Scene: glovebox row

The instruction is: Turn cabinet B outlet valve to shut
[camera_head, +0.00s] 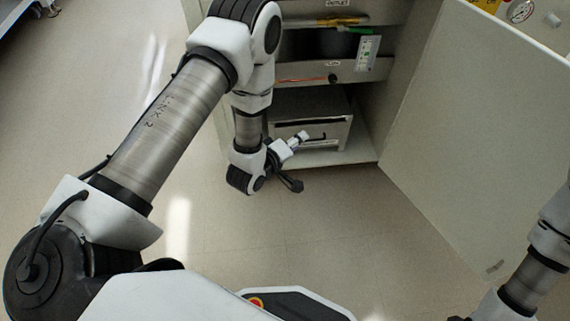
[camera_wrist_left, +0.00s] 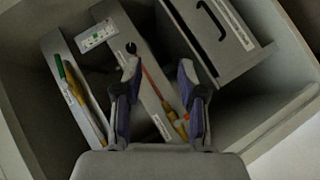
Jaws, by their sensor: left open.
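An open grey cabinet (camera_head: 392,75) stands ahead; no letter B is readable. Its upper ledge has a label reading OUTLET and a yellow lever (camera_head: 340,20) with a green part; in the left wrist view this lever (camera_wrist_left: 75,97) lies at the left. A lower ledge carries a thin red rod (camera_head: 303,79) with a black knob. In the left wrist view the red rod (camera_wrist_left: 155,83), with a yellow end, shows between my fingers. My left gripper (camera_head: 299,160) is open and empty, in front of the metal drawer box and below both ledges; its fingers also show in the wrist view (camera_wrist_left: 160,70).
A metal drawer box (camera_head: 310,112) with a dark handle sits in the cabinet's bottom. The cabinet door (camera_head: 485,130) stands open at the right. A white card (camera_head: 368,52) is on the shelf. A gauge (camera_head: 520,11) shows at the top right. The floor in front is clear.

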